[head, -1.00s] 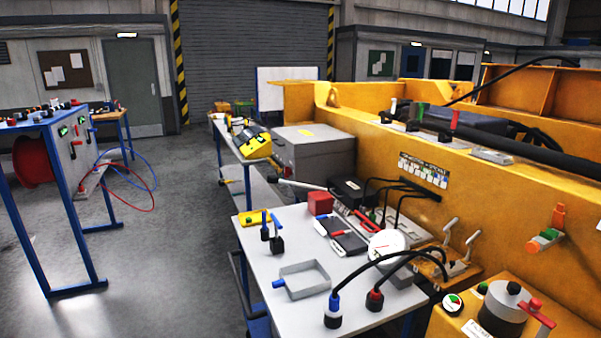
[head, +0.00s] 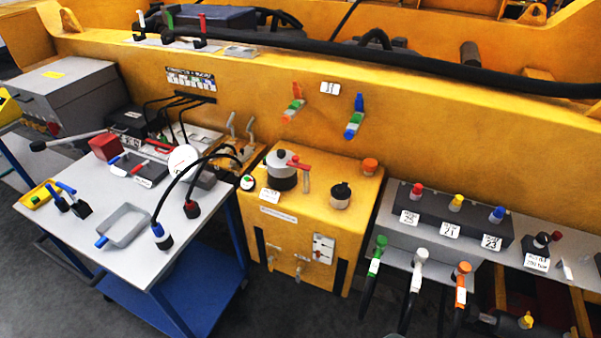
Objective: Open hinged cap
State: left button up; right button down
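No part labelled as a hinged cap can be made out, and I cannot tell which fitting it is. The yellow box (head: 312,222) against the yellow casting carries several capped fittings on top. One is a dark cylinder with a light top and a red lever (head: 283,172). One is a small pale neck with a black cap (head: 340,195), which looks closed. One is an orange cap (head: 370,166) at the back right corner. Whether any of them has a hinge is too small to tell. Neither of my grippers is in view.
A grey-topped cart (head: 95,235) with a tray, black plugs and cables stands left of the box. On the right, a grey shelf (head: 390,245) holds a dark block with coloured caps and hanging hoses. Floor shows in front of the box.

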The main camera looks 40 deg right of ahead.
aim_at(342, 192)
jog(key=k+z, duration=0.1)
jog(key=z, duration=1.65)
